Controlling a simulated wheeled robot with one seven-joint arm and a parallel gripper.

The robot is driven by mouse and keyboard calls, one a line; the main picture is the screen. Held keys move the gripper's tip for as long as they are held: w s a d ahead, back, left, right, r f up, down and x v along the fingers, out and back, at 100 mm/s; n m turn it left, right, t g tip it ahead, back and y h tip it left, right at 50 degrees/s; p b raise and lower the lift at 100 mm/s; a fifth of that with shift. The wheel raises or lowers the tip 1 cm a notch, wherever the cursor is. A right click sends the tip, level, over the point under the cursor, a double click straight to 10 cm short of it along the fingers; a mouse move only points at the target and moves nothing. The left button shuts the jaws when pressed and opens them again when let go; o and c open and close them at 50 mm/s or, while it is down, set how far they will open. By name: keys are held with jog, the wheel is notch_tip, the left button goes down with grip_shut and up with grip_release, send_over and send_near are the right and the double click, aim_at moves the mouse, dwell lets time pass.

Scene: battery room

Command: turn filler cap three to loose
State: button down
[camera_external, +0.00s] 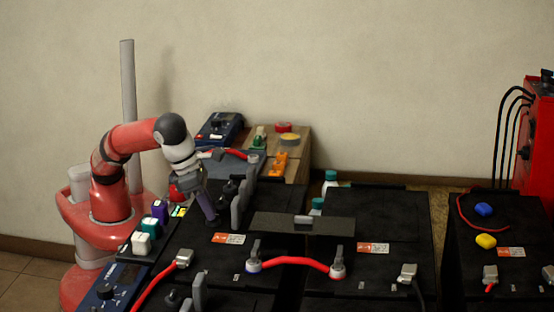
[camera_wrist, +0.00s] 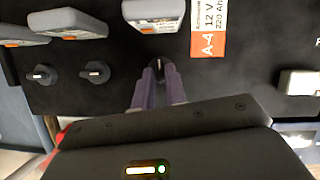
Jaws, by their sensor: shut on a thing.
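My gripper (camera_wrist: 158,82) points down with its purple-grey fingers shut on a black round filler cap (camera_wrist: 159,64), the rightmost of three in a row in the wrist view. A white mark shows on top of this cap and runs roughly up-down in the picture. The middle cap (camera_wrist: 96,73) and left cap (camera_wrist: 41,75) stand free, their white marks running roughly sideways. In the external view my gripper (camera_external: 212,218) reaches down onto a black battery by the orange-white label (camera_external: 228,239); the held cap is mostly hidden there.
Grey upright plates (camera_external: 238,210) stand close beside the cap row; they also show in the wrist view (camera_wrist: 153,12). A red cable (camera_external: 290,262) joins two terminals in front. A wooden bench (camera_external: 297,158) stands behind.

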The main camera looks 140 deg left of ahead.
jog(key=c, duration=1.3)
grip_release()
jog(key=shift+c, duration=0.2)
jog(key=shift+s+d+r, duration=0.1)
jog(key=shift+r, duration=0.4)
jog(key=s+d+b, duration=0.1)
jog(key=s+d, duration=0.1)
jog(key=d, duration=0.1)
jog(key=s+d+b, duration=0.2)
jog(key=d, duration=0.1)
jog(key=s+d+b, duration=0.1)
jog(key=s+d, duration=0.2)
jog(key=d, duration=0.1)
